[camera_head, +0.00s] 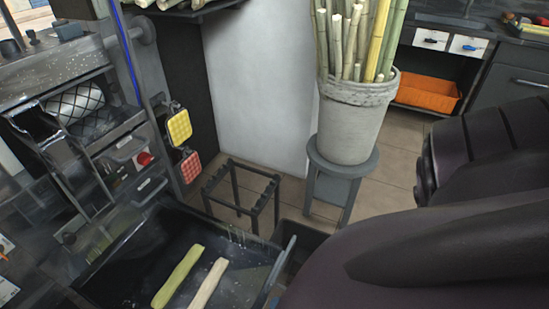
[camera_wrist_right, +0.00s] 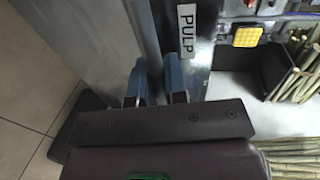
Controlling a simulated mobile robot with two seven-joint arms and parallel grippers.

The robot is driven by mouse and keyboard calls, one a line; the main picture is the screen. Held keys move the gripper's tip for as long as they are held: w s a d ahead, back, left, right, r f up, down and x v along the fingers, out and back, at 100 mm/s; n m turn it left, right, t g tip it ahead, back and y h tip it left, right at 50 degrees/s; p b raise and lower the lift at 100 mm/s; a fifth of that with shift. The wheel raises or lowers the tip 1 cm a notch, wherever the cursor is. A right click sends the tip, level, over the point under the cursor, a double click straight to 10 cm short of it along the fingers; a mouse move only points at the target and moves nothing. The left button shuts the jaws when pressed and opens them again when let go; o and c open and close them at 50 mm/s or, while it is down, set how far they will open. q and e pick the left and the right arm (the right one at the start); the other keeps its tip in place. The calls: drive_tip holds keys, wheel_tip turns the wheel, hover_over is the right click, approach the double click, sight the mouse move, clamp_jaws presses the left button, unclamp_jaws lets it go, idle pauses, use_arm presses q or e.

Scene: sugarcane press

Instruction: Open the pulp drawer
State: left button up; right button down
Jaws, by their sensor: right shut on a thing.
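In the right wrist view, a white label reading PULP (camera_wrist_right: 187,33) is on a dark grey front, turned sideways. My right gripper (camera_wrist_right: 155,85) is just beside the label, with its two blue fingertips close around a narrow grey upright piece (camera_wrist_right: 147,35), which seems to be the pulp drawer's handle. The fingers partly hide the grasped spot. I cannot tell how far the drawer is pulled out. In the head view, my dark right arm fills the lower right and hides its own fingertips. My left gripper is not in view.
The press (camera_head: 75,105) stands at left with a yellow button (camera_head: 179,127) and a red one (camera_head: 189,167). Below, a dark tray (camera_head: 125,275) holds two cane pieces. A cane-filled bucket (camera_head: 350,130) stands on a stool. A low black rack (camera_head: 240,190) sits on the tiled floor.

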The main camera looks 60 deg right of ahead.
drive_tip(key=c, duration=1.2)
unclamp_jaws()
drive_tip(key=shift+o, duration=0.2)
